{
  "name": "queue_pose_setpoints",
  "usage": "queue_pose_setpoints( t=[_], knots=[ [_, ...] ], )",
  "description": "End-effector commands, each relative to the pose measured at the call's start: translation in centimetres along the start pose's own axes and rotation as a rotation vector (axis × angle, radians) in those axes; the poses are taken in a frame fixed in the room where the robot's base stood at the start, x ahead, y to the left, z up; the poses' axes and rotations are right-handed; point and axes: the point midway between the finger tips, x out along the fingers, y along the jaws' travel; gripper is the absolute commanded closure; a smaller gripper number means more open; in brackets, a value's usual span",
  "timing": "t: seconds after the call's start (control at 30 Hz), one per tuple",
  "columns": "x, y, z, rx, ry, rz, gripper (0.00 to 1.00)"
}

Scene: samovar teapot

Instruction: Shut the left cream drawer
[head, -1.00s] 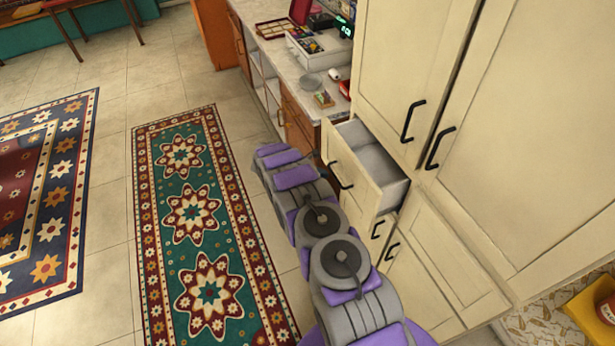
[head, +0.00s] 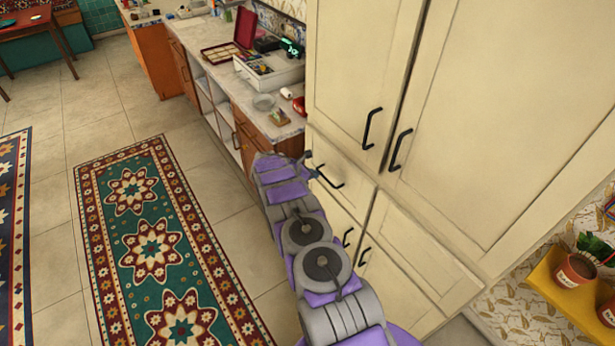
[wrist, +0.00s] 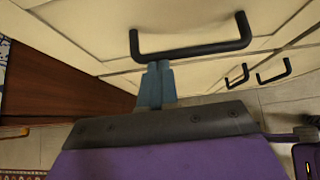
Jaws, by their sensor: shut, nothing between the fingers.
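The left cream drawer (head: 345,195) is below the tall cream cupboard door in the head view. Its front looks flush with the cabinet, and no drawer inside shows. Its black bar handle (head: 328,177) is just right of my gripper (head: 312,172). In the wrist view the drawer front (wrist: 205,15) fills the top, with its handle (wrist: 190,52) across it. My gripper's blue-grey fingers (wrist: 160,68) are together and empty, with their tips at the handle's lower edge; whether they touch it or the front I cannot tell. My arm hides part of the lower cabinet.
Tall cream doors (head: 365,70) with black handles rise above. A marble counter (head: 225,82) with a white tray box (head: 270,75) runs off to the left. A yellow shelf (head: 560,285) with pots is at the right. Tiled floor and a green rug (head: 150,240) lie left.

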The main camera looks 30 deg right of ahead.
Motion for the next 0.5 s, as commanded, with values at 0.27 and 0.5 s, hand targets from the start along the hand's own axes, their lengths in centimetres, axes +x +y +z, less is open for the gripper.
queue_pose_setpoints(
  t=[0.27, 0.5],
  knots=[
    [0.6, -0.3, 0.1, 0.001, 0.008, -0.003, 1.00],
    [-1.5, 0.1, -2.1, -0.002, 0.005, -0.004, 1.00]
  ],
)
